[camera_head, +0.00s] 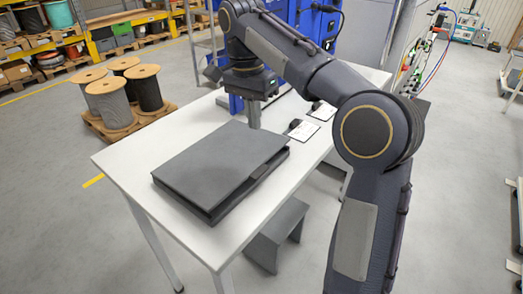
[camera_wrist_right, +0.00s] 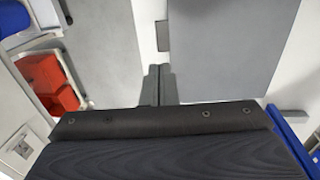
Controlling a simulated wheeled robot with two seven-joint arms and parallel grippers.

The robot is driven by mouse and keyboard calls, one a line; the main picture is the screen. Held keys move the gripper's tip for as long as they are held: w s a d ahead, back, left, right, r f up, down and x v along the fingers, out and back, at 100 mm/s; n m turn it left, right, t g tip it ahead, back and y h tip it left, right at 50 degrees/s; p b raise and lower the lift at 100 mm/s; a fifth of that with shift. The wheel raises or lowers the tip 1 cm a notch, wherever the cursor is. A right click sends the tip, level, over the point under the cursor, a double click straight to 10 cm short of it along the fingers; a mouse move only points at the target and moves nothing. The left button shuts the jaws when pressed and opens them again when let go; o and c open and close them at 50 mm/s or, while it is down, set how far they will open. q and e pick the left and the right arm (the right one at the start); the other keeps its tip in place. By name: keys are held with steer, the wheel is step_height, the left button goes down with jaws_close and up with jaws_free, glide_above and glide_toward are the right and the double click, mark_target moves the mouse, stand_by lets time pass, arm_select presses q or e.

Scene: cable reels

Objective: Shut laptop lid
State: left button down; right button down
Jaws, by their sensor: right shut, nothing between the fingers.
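A dark grey laptop (camera_head: 220,165) lies on the white table (camera_head: 125,158). Its lid lies low and nearly flat over the base, with a dark gap along the right side. I cannot tell whether it is fully shut. My right gripper (camera_head: 254,120) points down at the laptop's far edge, its fingers closed together and empty. In the right wrist view the closed fingers (camera_wrist_right: 160,84) show beside a broad grey panel (camera_wrist_right: 222,45), which looks like the lid. I cannot tell whether they touch it. My left gripper is not in view.
Two small dark items on white cards (camera_head: 302,130) (camera_head: 322,110) lie right of the laptop. A grey stool (camera_head: 278,235) is beneath the table's right side. Cable reels (camera_head: 110,103) stand on a pallet at left.

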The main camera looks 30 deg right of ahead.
mark_target(261, 172)
steer(key=f, duration=0.4)
steer(key=s+f, duration=0.1)
steer(key=f, duration=0.7)
steer(key=shift+s+d+f, duration=0.15)
steer(key=shift+d+f, duration=0.1)
steer(key=shift+d, duration=0.05)
